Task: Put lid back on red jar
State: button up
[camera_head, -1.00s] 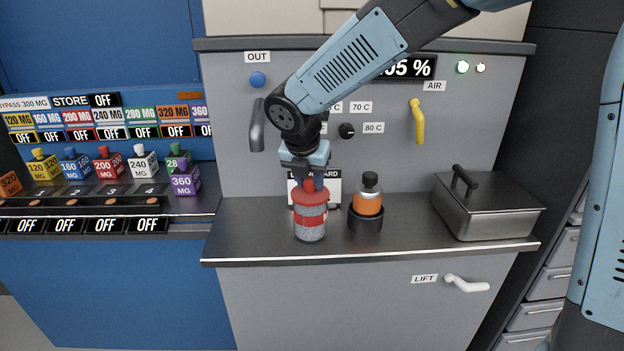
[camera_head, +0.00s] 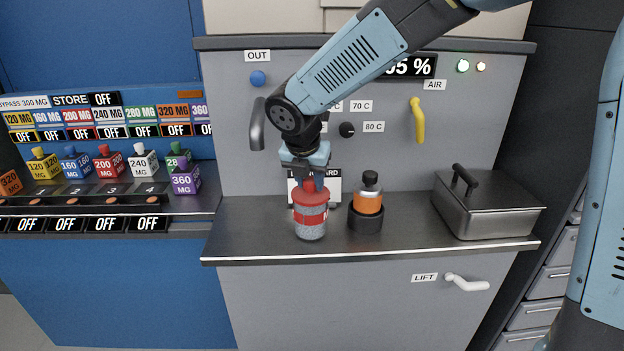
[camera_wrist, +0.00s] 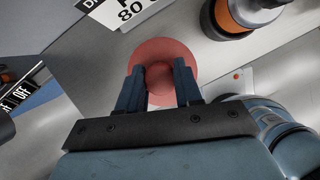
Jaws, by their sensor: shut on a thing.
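The red jar (camera_head: 310,226) stands upright on the grey counter, left of the middle, with grey pellets showing through its clear wall and a red band around it. The red lid (camera_head: 310,197) sits at the top of the jar and looks level; I cannot tell whether it is fully seated. My gripper (camera_head: 311,181) points down from above and is shut on the lid's knob. In the wrist view, the round red lid (camera_wrist: 165,52) lies between the two dark fingers (camera_wrist: 160,88), which grip its central knob. The lid hides the jar there.
An orange bottle with a black cap (camera_head: 368,200) stands in a dark holder (camera_head: 365,220) close right of the jar. A metal box with a handled lid (camera_head: 487,212) is farther right. A sign stands behind the jar. Coloured dosing blocks (camera_head: 110,165) line the left shelf.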

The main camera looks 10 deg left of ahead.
jog(key=o, duration=1.6)
jog(key=shift+r, duration=0.15)
jog(key=shift+r, duration=3.4)
jog(key=shift+c, duration=0.5)
grip_shut()
jog(key=shift+f, duration=2.15)
